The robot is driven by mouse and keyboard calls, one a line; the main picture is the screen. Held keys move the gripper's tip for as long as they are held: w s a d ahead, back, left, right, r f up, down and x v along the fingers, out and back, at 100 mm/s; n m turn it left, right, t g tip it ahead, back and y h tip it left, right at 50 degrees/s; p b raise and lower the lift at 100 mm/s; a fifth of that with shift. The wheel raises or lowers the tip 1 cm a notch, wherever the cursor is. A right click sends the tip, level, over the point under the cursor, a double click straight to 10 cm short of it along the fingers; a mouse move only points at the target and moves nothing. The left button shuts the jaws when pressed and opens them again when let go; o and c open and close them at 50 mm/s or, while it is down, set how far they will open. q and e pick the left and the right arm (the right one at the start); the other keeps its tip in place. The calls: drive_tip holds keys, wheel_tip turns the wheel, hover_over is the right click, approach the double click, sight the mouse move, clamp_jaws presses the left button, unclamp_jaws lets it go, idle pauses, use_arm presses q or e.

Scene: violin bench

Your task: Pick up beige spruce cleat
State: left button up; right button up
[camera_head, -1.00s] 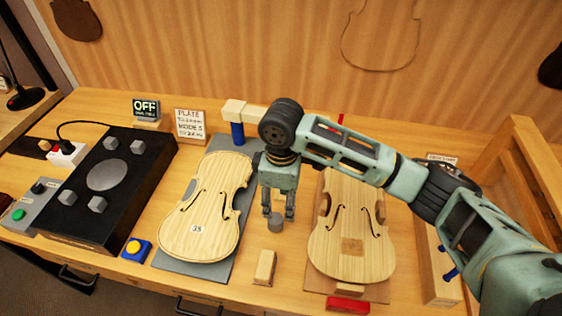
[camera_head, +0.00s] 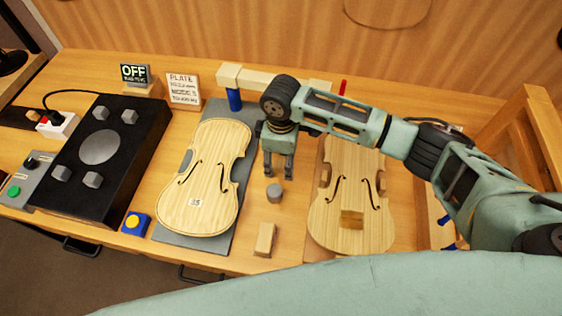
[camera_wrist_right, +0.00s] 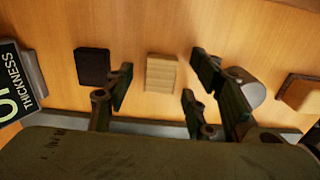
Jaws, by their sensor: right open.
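The beige spruce cleat (camera_wrist_right: 161,73) is a small light wooden block lying on the bench in the right wrist view. It shows in the gap between my right gripper's (camera_wrist_right: 158,90) fingers, which are apart and not touching it. In the head view my right gripper (camera_head: 278,174) points down between the two violin plates, just behind a grey cylinder (camera_head: 274,194). I cannot make out the cleat there; the gripper and arm cover that spot. My left gripper is not in view.
A dark block (camera_wrist_right: 93,67) lies left of the cleat in the wrist view. The grey cylinder (camera_wrist_right: 243,88) stands close by the right finger. A tan block (camera_head: 265,238) stands nearer the bench front. Violin plates (camera_head: 210,165) (camera_head: 335,235) lie on both sides.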

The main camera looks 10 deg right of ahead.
drive_tip(key=shift+f, duration=0.1)
drive_tip(key=c, duration=0.6)
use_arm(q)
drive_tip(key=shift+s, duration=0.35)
use_arm(e)
drive_tip(key=shift+c, duration=1.2)
